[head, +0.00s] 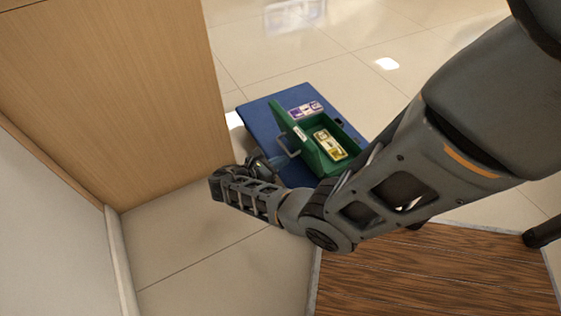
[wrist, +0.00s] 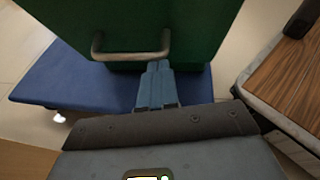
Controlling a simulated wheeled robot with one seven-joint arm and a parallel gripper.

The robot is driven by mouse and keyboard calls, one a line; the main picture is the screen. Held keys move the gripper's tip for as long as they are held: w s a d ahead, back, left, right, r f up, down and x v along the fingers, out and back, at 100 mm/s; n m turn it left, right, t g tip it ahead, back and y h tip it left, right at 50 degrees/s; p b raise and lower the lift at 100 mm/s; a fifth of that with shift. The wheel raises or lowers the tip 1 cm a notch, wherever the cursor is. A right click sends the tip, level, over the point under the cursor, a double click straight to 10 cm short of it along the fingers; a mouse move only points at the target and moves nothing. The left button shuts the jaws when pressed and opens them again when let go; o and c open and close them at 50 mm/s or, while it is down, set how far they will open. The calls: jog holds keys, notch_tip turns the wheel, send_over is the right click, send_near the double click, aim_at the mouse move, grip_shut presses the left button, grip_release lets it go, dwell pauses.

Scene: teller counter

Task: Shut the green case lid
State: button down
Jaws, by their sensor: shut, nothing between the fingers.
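The green case (head: 338,160) sits open on a blue platform (head: 262,112). Its green lid (head: 290,133) stands raised on the case's left side. The lid's outer face (wrist: 205,25) fills the top of the wrist view, with a metal handle (wrist: 130,55) on it. The handle also shows in the head view (head: 287,147). My gripper (wrist: 158,68) is shut and empty, its fingertips close to the lid's outer face at the handle's right end. I cannot tell whether they touch. In the head view, my wrist hides part of the fingers.
A yellow note (head: 329,145) lies inside the case. Purple notes (head: 305,109) show beyond the lid. A wooden cabinet (head: 120,90) stands left, close to my gripper. A brown wood-grain surface (head: 430,270) lies at the lower right. Tiled floor is free behind the platform.

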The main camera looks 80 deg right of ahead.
jog(key=shift+r, duration=0.15)
jog(key=shift+s+d+r+p, duration=0.15)
jog(key=shift+r+p, duration=0.15)
jog(key=shift+p, duration=0.8)
